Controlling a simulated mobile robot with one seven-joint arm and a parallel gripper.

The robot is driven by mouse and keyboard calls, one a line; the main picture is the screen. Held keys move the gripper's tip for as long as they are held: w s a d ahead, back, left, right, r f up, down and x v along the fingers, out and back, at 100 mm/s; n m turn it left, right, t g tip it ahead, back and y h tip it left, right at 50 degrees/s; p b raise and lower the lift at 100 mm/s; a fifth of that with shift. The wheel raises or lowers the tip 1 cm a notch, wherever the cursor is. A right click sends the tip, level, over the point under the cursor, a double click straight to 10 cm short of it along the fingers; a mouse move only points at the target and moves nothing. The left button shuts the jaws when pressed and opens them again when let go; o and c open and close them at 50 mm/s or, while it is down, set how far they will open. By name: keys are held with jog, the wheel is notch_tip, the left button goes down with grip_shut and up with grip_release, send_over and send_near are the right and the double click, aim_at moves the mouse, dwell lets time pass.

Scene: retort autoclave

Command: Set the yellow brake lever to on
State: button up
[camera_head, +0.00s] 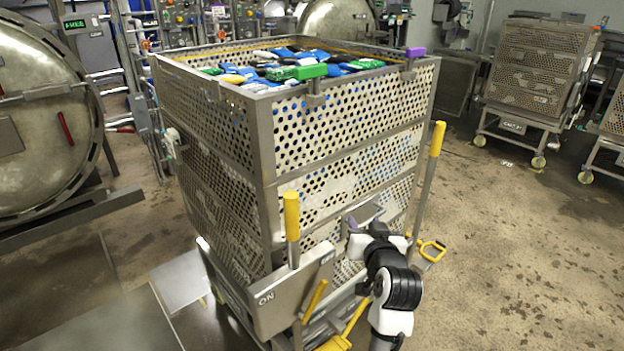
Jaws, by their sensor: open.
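A short yellow lever (315,300) slants up and to the right at the lower front of the perforated cart, against a metal plate (275,302). The plate reads ON at its lower left; a second small label near its upper right is too small to read surely. I take this lever as the brake lever. My gripper (362,232) is open at the cart's front, right of and above the lever, apart from it. My black-and-white wrist hides part of the cart front, and the fingertips are hard to make out.
Two upright posts with yellow grips (291,215) (437,138) flank the cart front. A yellow loop handle (432,250) lies to the right, and another yellow piece (337,343) is below the lever. The basket (345,125) holds many packs.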

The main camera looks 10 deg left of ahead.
jog(key=s+a+r+n+t+y+b, duration=0.1)
jog(key=s+a+r+n+t+y, duration=0.1)
jog(key=a+r, duration=0.9)
jog(key=shift+s+a+r+t, duration=0.35)
jog(key=shift+s+r+t, duration=0.2)
jog(key=shift+r+t, duration=0.55)
jog(key=shift+f, duration=0.15)
